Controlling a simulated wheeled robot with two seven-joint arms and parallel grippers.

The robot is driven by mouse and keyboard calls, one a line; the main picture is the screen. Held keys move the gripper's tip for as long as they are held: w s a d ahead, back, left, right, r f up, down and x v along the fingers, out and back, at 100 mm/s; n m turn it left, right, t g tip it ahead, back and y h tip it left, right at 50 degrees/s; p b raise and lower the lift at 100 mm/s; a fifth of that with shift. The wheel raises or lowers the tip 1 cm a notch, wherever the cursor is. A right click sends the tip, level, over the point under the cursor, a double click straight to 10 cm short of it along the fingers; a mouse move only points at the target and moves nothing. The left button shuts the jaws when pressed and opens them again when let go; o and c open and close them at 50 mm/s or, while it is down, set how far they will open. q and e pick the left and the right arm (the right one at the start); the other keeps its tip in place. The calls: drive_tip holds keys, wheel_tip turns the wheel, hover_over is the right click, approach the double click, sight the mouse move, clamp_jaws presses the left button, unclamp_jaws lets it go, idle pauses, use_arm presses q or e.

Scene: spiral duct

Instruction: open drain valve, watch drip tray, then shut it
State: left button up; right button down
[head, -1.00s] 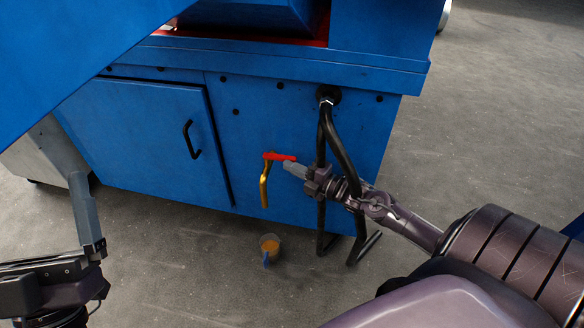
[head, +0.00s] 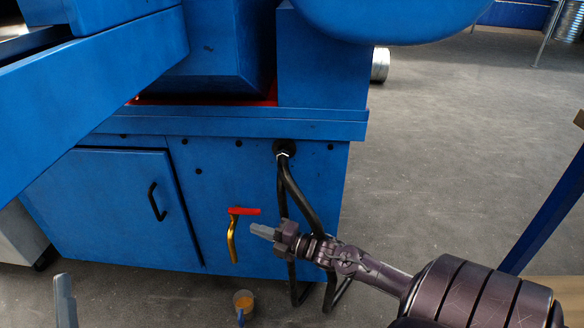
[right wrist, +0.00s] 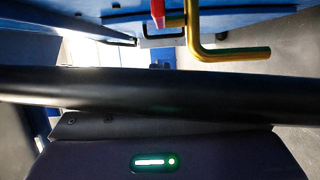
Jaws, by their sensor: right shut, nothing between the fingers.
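The drain valve's red lever (head: 244,211) lies about level on the blue cabinet front, above a bent brass spout (head: 232,242). Below the spout, a small cup-like tray (head: 243,301) with orange contents stands on the floor. My right gripper (head: 256,230) is shut and empty, just below and right of the lever, with a visible gap. In the right wrist view, the red lever (right wrist: 158,12) and brass spout (right wrist: 230,50) show at the top; a black hose hides the fingers. One finger of my left gripper (head: 65,300) shows at the lower left; its jaw opening is not visible.
Black hoses (head: 298,190) hang from the cabinet right beside my right gripper, and one crosses the right wrist view (right wrist: 150,92). A cabinet door with a black handle (head: 157,202) is to the left. Open grey floor lies to the right.

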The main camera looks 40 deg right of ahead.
use_arm(q)
wheel_tip(320, 180, down, 18)
drive_tip(key=d+g+y+p, duration=0.1)
drive_tip(key=g+y+p, duration=0.1)
drive_tip(key=g, duration=0.6)
drive_tip(key=shift+d+r+g+y, duration=0.25)
drive_tip(key=shift+g+y, duration=0.15)
drive_tip(key=shift+y, duration=0.3)
use_arm(e)
drive_tip(key=d+v, duration=0.1)
drive_tip(key=v, duration=0.7)
drive_tip(key=shift+d+f, duration=0.15)
drive_tip(key=shift+d, duration=0.05)
use_arm(q)
drive_tip(key=shift+s, duration=0.1)
use_arm(e)
drive_tip(key=shift+s, duration=0.1)
